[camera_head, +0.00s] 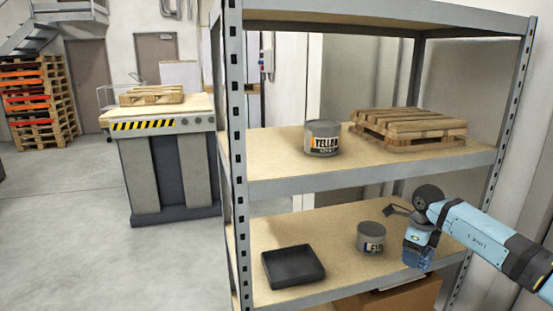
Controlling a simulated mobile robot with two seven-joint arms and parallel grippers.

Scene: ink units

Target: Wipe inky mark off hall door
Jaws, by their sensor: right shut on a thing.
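My right arm comes in from the right, with my right gripper (418,256) pointing down over the right part of the lower shelf. It is shut on a small blue thing (415,259), too small and too covered to name for certain. Two grey-brown doors show in the far wall, one at the left (88,76) and one nearer the middle (155,56). I cannot tell which is the hall door, and no ink mark can be made out on either. My left gripper is not in view.
A metal rack (400,170) stands close in front. Its upper shelf holds a paint tin (322,138) and a small pallet (409,127); its lower shelf holds a black tray (293,267) and a tin (370,238). A workbench (168,165) stands behind left. The floor at left is clear.

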